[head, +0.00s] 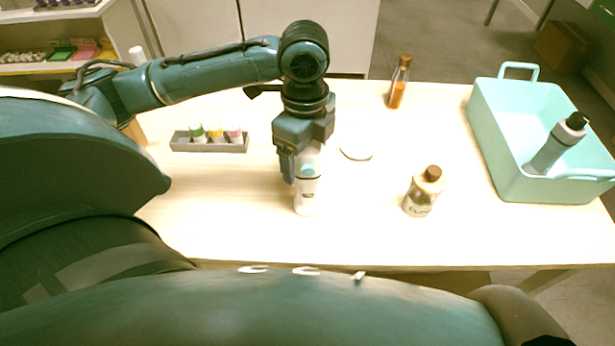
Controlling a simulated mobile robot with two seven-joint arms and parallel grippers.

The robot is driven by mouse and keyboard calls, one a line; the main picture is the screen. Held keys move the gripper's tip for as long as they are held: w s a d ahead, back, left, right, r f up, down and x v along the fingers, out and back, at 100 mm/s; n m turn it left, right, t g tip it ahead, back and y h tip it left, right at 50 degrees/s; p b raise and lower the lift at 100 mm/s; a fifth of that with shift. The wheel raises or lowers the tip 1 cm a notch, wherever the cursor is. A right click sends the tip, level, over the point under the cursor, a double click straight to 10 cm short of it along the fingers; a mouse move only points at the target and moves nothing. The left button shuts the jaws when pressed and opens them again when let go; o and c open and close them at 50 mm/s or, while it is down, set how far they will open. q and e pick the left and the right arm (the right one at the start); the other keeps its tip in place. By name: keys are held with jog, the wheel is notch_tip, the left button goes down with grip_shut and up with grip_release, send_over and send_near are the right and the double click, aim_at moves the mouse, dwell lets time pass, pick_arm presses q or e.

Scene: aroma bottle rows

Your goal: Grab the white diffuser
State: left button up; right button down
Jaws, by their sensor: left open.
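A white bottle, likely the white diffuser (307,196), stands upright on the pale table. A small teal mark shows near its top and dark print lower down. My left gripper (304,172) points down over it, with its fingers around the bottle's upper part. The gripper is open. The top of the bottle is hidden by the gripper, and I cannot tell whether the fingers touch it. My right gripper is not in view.
A cream bottle with a brown cap (424,192) stands to the right. An amber bottle (398,88) and a white round dish (356,149) are farther back. A grey tray (181,142) holds several small jars. A mint basket (507,178) at right holds a grey bottle (552,150).

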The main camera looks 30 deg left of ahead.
pick_arm(q)
jog(key=shift+c, duration=0.6)
jog(key=c, duration=1.4)
